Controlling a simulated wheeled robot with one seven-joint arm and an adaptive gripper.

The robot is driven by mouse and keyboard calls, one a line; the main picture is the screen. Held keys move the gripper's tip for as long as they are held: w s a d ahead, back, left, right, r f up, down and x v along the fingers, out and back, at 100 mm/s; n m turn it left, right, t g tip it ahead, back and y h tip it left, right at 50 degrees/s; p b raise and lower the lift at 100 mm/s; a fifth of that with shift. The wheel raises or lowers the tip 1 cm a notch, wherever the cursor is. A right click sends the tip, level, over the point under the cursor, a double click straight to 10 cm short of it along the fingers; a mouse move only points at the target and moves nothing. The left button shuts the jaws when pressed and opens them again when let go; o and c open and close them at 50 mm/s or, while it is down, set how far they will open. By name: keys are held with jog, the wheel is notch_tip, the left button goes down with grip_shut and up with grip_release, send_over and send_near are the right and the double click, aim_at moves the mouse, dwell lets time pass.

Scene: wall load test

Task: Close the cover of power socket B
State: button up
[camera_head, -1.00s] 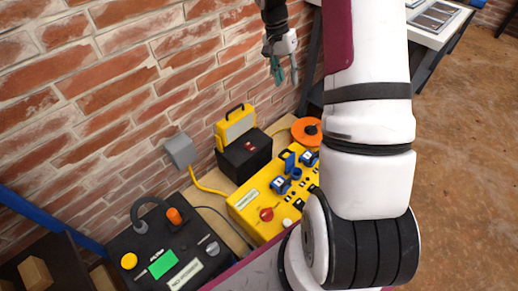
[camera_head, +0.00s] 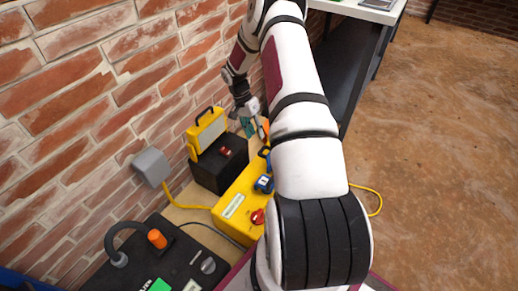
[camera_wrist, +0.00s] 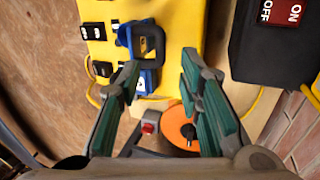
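The yellow power box (camera_head: 232,207) stands on the bench, partly hidden behind my arm. A blue socket (camera_head: 264,184) shows on its top. In the wrist view, the yellow box (camera_wrist: 180,22) fills the upper middle. A blue socket with a raised, frame-like dark cover (camera_wrist: 149,32) stands near my left finger's tip. More blue socket parts (camera_wrist: 146,82) show below it. I cannot read which one is B. My gripper (camera_wrist: 160,60) is open, with nothing between its green-padded fingers. In the head view my gripper (camera_head: 253,127) is above the far end of the box.
A black box (camera_head: 220,165) with a red switch and a yellow lamp (camera_head: 207,132) stand by the brick wall. A grey wall box (camera_head: 151,166) has a yellow cable. An orange disc (camera_wrist: 181,128) lies beyond the yellow box. A black panel (camera_head: 165,255) is nearer.

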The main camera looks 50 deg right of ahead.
jog(key=b+x, duration=0.2)
jog(key=x, duration=0.5)
jog(key=shift+f, duration=0.15)
jog(key=shift+c, duration=0.3)
grip_shut()
